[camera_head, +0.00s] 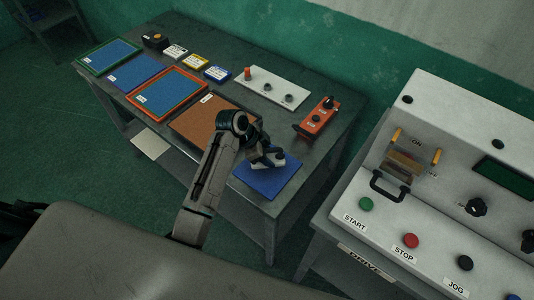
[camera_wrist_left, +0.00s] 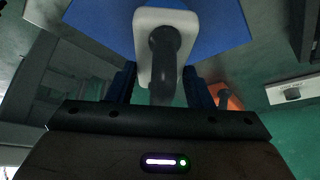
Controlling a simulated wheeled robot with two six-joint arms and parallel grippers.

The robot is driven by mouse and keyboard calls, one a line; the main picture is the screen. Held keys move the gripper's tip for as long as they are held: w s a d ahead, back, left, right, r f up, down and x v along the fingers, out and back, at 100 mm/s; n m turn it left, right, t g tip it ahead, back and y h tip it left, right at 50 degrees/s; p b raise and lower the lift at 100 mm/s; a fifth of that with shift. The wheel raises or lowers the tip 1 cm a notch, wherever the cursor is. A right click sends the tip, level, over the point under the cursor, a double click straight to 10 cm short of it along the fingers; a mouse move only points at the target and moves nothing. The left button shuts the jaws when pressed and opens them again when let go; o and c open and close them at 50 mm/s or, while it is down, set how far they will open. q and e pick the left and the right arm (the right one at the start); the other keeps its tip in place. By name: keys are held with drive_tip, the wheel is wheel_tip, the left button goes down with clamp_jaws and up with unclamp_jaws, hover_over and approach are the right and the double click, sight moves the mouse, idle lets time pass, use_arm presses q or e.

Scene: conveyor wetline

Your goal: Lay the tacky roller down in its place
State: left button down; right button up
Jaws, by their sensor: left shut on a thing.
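My left gripper (camera_head: 262,155) reaches over the blue mat (camera_head: 270,187) at the table's near right corner. It is shut on the dark handle of a white-bodied tool (camera_head: 280,163), which I take to be the tacky roller. In the left wrist view the roller (camera_wrist_left: 142,40) shows its white rounded body and dark handle between the fingers of the gripper (camera_wrist_left: 160,85), with the blue mat (camera_wrist_left: 220,22) behind it. I cannot tell whether the roller touches the mat. My right gripper is not in view.
A brown board (camera_head: 190,125) lies left of the mat. Blue trays, such as the orange-rimmed one (camera_head: 190,80), lie farther left. An orange control box (camera_head: 318,118) and a white panel (camera_head: 262,83) stand behind. A white control console (camera_head: 400,215) stands to the right.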

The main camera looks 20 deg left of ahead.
use_arm(q)
drive_tip(key=shift+f+b, duration=0.3)
drive_tip(key=shift+f, duration=0.25)
drive_tip(key=c, duration=0.6)
unclamp_jaws()
drive_tip(key=b+v, duration=0.3)
drive_tip(key=v, duration=0.7)
drive_tip(key=shift+a, duration=0.1)
drive_tip(key=shift+a+r, duration=0.1)
drive_tip(key=shift+r, duration=0.3)
drive_tip(key=shift+s, duration=0.1)
